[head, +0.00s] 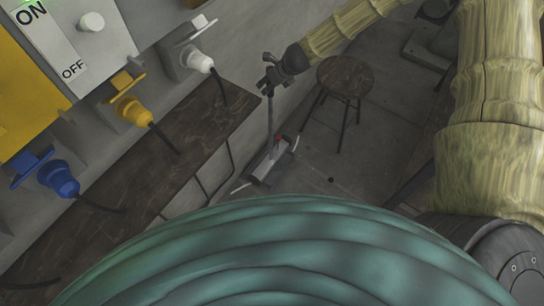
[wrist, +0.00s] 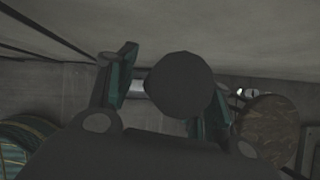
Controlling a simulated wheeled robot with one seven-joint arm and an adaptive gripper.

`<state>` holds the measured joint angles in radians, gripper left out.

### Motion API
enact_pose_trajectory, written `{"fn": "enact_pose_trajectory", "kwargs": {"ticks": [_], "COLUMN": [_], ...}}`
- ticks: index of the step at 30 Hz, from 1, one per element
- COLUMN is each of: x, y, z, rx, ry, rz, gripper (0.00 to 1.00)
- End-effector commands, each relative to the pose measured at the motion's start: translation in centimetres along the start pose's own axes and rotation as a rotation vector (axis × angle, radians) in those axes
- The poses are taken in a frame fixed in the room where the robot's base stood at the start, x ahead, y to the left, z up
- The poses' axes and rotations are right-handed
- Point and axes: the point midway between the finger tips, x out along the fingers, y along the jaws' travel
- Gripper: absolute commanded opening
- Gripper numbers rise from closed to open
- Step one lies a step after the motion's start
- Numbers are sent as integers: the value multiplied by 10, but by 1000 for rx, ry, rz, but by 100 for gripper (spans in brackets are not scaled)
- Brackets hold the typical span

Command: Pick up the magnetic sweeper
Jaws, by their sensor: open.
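The magnetic sweeper (head: 264,165) stands on the floor in the middle of the head view, a grey wheeled bar with a small red part and a thin handle rising from it. My gripper (head: 270,82) is at the upper end of this handle. In the wrist view, my gripper's teal-padded fingers are apart. A round dark end (wrist: 180,85), which looks like the top of the handle, shows between them. I cannot tell whether the fingers touch it. The sweeper's lower part is hidden in the wrist view.
A round brown stool (head: 345,77) stands right of the gripper; its seat shows in the wrist view (wrist: 268,130). A dark wooden bench (head: 185,140) runs along the left wall, below blue, yellow and white plugs. The floor between sweeper and stool is mostly clear.

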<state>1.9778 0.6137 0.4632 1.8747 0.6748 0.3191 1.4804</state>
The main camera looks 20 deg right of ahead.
Motion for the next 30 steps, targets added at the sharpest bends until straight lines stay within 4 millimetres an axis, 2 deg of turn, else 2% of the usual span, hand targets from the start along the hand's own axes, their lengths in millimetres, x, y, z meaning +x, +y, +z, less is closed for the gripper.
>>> {"fn": "enact_pose_trajectory", "kwargs": {"ticks": [5,12,14,30], "x": [0,0,0,-2], "y": [0,-1,-1,-1], "z": [0,0,0,3], "rx": [0,0,0,-1], "ry": [0,0,0,-3], "rz": [0,-1,-1,-1], "gripper": [51,8,0,0]}}
